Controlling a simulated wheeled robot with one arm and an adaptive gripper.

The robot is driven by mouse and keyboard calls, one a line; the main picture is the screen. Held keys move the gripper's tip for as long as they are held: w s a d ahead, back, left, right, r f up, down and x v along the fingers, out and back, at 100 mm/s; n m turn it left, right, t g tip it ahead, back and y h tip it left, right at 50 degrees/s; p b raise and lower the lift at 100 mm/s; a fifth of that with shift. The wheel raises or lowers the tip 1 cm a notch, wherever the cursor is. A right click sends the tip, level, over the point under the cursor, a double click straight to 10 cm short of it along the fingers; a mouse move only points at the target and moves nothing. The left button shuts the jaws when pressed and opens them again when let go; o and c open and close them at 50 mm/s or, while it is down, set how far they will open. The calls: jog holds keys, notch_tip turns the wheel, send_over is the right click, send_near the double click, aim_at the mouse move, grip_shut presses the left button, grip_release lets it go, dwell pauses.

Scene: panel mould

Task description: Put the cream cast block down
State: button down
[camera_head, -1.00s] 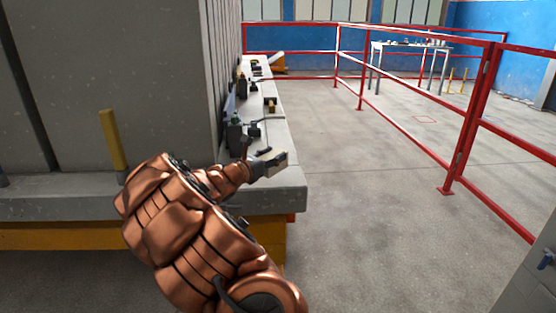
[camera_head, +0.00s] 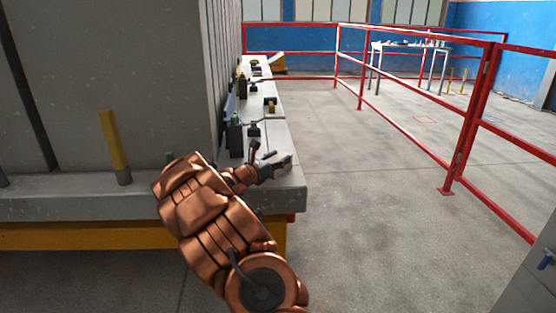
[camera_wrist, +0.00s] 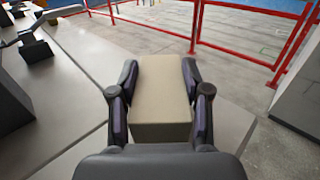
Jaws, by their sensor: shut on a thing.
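The cream cast block (camera_wrist: 160,92) is between the two dark fingers of my gripper (camera_wrist: 160,85) in the wrist view, with a finger against each long side. In the head view my gripper (camera_head: 279,162) is at the right edge of the grey ledge (camera_head: 290,185), near its front corner. Only a small pale part of the block (camera_head: 286,159) shows there. The block is over or on the ledge; I cannot tell whether its underside touches it.
Dark clamps (camera_head: 253,129) and other fittings stand along the ledge behind my gripper. A yellow post (camera_head: 112,140) stands at the left by the tall grey panel (camera_head: 120,70). Red railings (camera_head: 470,115) run on the right. The floor (camera_head: 370,200) between is clear.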

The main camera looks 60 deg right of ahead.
jog(key=shift+f, duration=0.1)
jog(key=c, duration=0.5)
grip_release()
jog(key=shift+c, duration=0.2)
